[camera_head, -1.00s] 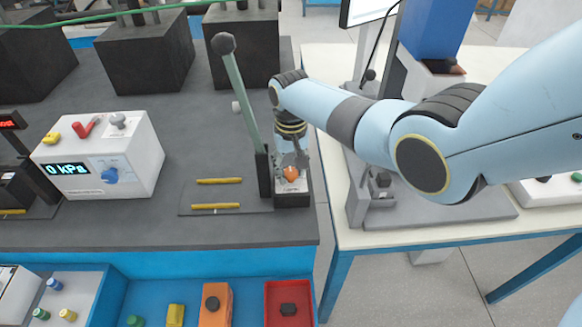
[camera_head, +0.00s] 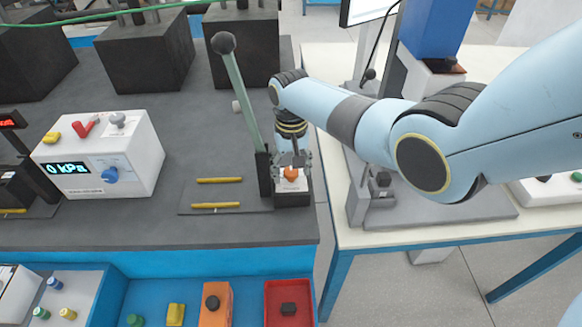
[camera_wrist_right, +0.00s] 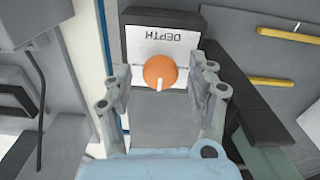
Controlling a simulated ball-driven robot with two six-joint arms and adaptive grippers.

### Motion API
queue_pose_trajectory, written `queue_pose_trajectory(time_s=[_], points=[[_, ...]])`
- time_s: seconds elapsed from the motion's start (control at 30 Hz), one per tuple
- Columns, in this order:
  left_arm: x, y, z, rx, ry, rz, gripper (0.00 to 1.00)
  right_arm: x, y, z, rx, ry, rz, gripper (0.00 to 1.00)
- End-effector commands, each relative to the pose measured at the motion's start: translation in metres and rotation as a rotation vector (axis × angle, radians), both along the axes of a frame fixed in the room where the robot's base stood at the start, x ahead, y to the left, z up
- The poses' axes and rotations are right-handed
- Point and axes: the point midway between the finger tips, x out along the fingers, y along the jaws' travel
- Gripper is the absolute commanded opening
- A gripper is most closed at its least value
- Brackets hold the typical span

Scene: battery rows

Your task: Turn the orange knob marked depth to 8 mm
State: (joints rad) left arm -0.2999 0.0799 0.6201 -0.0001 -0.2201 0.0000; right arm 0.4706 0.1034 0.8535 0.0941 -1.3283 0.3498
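The orange knob (camera_head: 291,173) sits on a small black-edged box with a white face (camera_wrist_right: 188,50) at the right edge of the dark bench. The wrist view shows the knob (camera_wrist_right: 160,70) close up, with the word DEPTH upside down above it. Its white pointer line points toward the bottom of that view. The scale marks are too faint to read. My right gripper (camera_head: 294,161) is open over the box. Its fingers (camera_wrist_right: 162,86) stand either side of the knob, with gaps, not touching it. My left gripper is not in view.
A dark post with a green-grey lever (camera_head: 240,95) stands just left of the box. Two yellow rods (camera_head: 216,206) lie on a plate beside it. A white kPa device (camera_head: 104,155) is farther left. A red tray (camera_head: 272,310) is below the bench's front edge.

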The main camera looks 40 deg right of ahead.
Motion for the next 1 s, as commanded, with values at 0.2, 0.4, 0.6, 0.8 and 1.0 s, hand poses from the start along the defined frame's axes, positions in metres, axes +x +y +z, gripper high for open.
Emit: queue_pose_trajectory(time_s=[0.2,0.4,0.6,0.8,1.0], points=[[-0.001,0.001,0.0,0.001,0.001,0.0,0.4,0.0,0.001,0.0,0.002,-0.001,0.001,0.59],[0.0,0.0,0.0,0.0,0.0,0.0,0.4,0.0,0.001,0.0,0.002,-0.001,0.031,0.59],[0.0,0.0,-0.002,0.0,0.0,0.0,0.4,0.0,0.001,-0.001,0.002,-0.002,0.235,0.59],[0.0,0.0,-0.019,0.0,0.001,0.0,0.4,0.0,0.001,-0.004,0.001,-0.002,0.556,0.59],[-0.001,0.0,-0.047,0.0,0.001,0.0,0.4,0.0,0.001,-0.007,0.0,-0.003,0.883,0.59]])
